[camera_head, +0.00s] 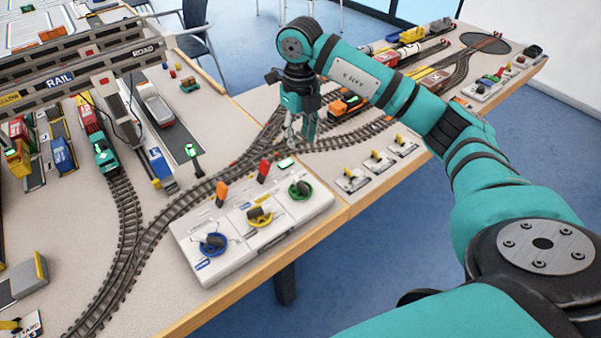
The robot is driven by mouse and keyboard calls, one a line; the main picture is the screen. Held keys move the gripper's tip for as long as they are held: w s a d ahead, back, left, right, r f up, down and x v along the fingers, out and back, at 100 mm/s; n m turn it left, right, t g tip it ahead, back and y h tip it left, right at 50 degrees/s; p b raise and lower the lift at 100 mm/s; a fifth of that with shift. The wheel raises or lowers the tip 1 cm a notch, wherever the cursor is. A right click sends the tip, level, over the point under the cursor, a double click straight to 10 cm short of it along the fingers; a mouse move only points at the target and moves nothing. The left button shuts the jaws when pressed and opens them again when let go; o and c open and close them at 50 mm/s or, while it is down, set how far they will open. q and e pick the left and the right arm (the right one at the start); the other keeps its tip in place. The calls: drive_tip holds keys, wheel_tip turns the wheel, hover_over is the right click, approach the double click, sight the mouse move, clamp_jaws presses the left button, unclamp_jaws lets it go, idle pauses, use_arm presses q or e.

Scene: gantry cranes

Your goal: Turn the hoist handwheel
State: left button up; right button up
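A white control box (290,236) sits at the table's front edge and carries three small handwheels in a row. The left one is blue (212,244), the middle one yellow (259,216) and the right one green (300,189). Their labels are too small to read, so I cannot tell which is the hoist handwheel. My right gripper (300,138) points down beyond the green wheel, above the tracks and apart from all the wheels. It seems to hold nothing; its finger gap is not clear. My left gripper is not in view.
An orange lever (221,193) and a red lever (263,171) stand up behind the wheels. A grey gantry beam (95,66) spans the left. Trains such as an orange locomotive (346,106) stand on the tracks. Several small lever switches (378,160) line the front edge at right.

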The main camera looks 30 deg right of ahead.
sight(300, 183)
wheel_tip(300, 183, down, 16)
drive_tip(key=shift+d+f+p, duration=0.1)
drive_tip(key=shift+p, duration=0.95)
clamp_jaws()
